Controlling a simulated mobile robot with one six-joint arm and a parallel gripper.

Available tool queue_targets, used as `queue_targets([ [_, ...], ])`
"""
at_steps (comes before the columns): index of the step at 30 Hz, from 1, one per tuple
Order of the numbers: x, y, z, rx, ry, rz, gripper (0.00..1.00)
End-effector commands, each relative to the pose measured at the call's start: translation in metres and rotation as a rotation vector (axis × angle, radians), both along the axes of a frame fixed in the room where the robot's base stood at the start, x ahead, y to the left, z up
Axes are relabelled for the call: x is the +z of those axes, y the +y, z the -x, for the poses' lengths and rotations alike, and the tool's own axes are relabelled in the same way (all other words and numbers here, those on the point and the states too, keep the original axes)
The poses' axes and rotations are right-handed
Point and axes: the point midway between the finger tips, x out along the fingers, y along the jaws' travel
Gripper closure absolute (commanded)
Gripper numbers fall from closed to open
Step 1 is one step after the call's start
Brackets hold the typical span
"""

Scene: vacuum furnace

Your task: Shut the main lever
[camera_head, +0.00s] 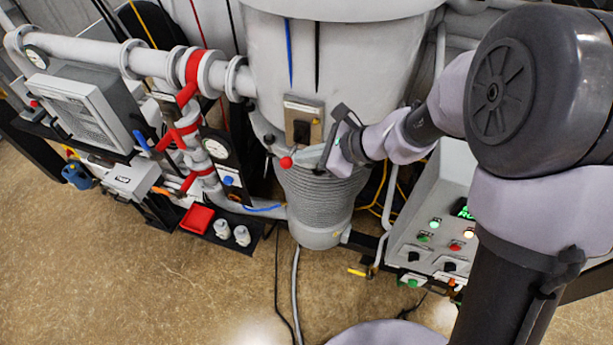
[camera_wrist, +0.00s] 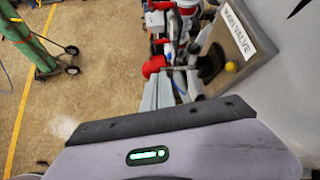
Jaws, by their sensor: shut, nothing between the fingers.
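The main lever has a red ball knob (camera_head: 286,162) at the end of a thin rod, low on the front of the big grey vessel. It also shows in the wrist view as a red knob (camera_wrist: 153,66) on a rod running right to a plate labelled as a valve (camera_wrist: 218,52). In the head view the plate (camera_head: 303,108) sits just above the lever. My gripper (camera_head: 304,157) is shut and empty, its tips close beside the knob, to its right. I cannot tell whether they touch. In the wrist view the tips (camera_wrist: 172,92) lie just below the rod.
Pipes with red valve handles (camera_head: 188,85) and gauges stand on the left. A control panel (camera_head: 433,235) with lit buttons is at lower right. Open floor lies in front.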

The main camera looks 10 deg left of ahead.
Motion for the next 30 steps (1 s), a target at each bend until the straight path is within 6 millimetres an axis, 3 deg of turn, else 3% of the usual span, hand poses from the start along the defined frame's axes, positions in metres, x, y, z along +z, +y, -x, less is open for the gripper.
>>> queue_targets([
  [20,0.0,0.0,0.0,0.0,0.0,0.0,1.0],
  [30,0.016,0.0,0.0,0.0,-0.001,0.0,1.0],
])
